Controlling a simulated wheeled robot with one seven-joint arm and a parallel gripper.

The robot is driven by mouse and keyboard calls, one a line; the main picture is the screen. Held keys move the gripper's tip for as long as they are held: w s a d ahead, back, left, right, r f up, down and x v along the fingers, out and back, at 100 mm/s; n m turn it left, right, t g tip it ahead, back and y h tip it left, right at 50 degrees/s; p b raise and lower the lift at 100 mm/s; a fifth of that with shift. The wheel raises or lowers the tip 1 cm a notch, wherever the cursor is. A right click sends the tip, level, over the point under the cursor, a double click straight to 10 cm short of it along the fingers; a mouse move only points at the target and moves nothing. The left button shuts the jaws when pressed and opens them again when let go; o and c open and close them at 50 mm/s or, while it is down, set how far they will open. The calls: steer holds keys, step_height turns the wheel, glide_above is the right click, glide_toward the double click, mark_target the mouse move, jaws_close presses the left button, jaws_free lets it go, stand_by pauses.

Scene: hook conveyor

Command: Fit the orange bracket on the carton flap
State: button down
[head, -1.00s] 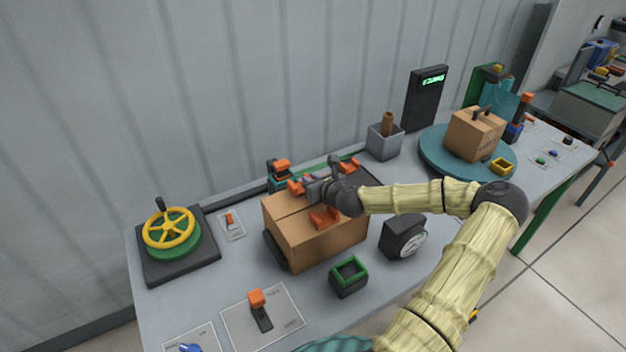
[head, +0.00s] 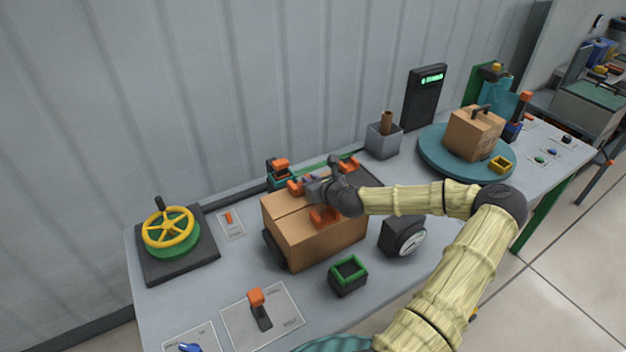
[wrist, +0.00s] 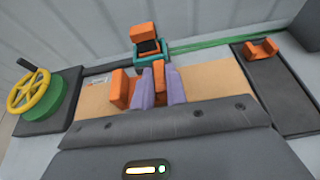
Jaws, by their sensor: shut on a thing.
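The carton (head: 315,246) stands on the grey table; its tan top also shows in the wrist view (wrist: 222,82). My gripper (wrist: 158,88) has purple fingers and is shut on an orange bracket (wrist: 122,88) over the carton's top. Part of this bracket lies left of the fingers and part between them; in the head view it shows left of the gripper (head: 295,187). Whether it touches the flap is hidden. A second orange bracket (head: 323,218) sits at the carton's front top edge. A third (wrist: 262,50) lies on a dark strip at the right.
A teal and orange fixture (wrist: 150,48) stands just behind the carton. A yellow handwheel (head: 168,228) is at left, a green-rimmed box (head: 348,276) in front, and a dial gauge (head: 404,237) at right. A turntable (head: 440,165) with another carton (head: 474,133) is farther right.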

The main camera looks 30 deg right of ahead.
steer(key=shift+w+f, duration=0.1)
steer(key=shift+a+f, duration=0.1)
steer(key=shift+a, duration=0.15)
steer(key=shift+s+d+f, duration=0.1)
steer(key=shift+s+f, duration=0.1)
steer(key=shift+s, duration=0.05)
stand_by(0.5)
steer(key=c, duration=1.3)
jaws_free()
steer(key=shift+c, duration=0.2)
steer(key=shift+s, duration=0.1)
steer(key=shift+s+d+r, duration=0.1)
steer(key=shift+s, duration=0.1)
steer(key=b+v, duration=0.2)
steer(key=v, duration=1.4)
steer(key=shift+s+r, duration=0.2)
steer(key=shift+r, duration=0.35)
